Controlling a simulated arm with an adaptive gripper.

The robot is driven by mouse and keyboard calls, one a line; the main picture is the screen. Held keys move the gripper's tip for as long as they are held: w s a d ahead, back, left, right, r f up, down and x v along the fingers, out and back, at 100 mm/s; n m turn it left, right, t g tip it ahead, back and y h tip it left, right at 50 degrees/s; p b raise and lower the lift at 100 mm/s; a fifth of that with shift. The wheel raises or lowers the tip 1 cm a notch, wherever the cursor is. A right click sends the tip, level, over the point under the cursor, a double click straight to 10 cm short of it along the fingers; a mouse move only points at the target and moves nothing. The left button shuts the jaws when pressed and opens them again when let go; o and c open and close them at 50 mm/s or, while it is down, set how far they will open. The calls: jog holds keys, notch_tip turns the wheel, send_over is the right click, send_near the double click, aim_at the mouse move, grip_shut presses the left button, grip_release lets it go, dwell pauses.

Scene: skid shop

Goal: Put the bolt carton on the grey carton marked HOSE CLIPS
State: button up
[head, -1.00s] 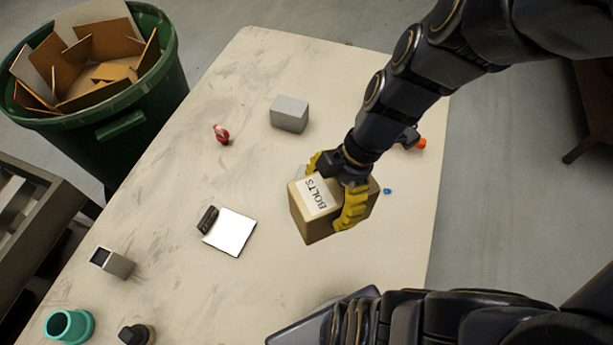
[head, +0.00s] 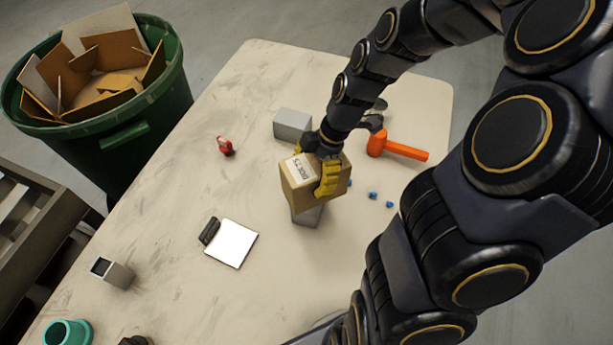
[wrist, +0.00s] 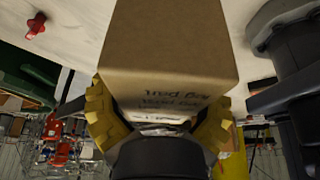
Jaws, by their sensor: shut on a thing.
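The bolt carton (head: 296,192) is a brown box with a white BOLTS label on top. My gripper (head: 324,168) is shut on it, with yellow fingers on its sides. In the wrist view the carton (wrist: 170,50) fills the space between the fingers (wrist: 158,120). A grey carton (head: 307,217) shows partly below the held carton in the head view; I cannot tell whether they touch. Another grey carton (head: 293,124) stands behind, to the left of my arm. No HOSE CLIPS marking is readable on either one.
An orange mallet (head: 400,149) and several blue bits (head: 373,195) lie to the right. A red item (head: 225,146), a white pad (head: 232,243) and a dark block (head: 209,231) lie left. A metal tube (head: 112,272) and teal cup (head: 68,333) stand front left. A green bin (head: 130,130) is beside the table.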

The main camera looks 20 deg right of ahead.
jog(key=w+f, duration=0.2)
jog(key=f, duration=0.1)
jog(key=shift+w+d+f, duration=0.1)
jog(key=shift+w+d, duration=0.2)
jog(key=shift+w, duration=0.1)
jog(key=shift+w+f, duration=0.15)
jog(key=shift+f, duration=1.55)
jog(key=o, duration=1.1)
jog(key=shift+f, duration=0.1)
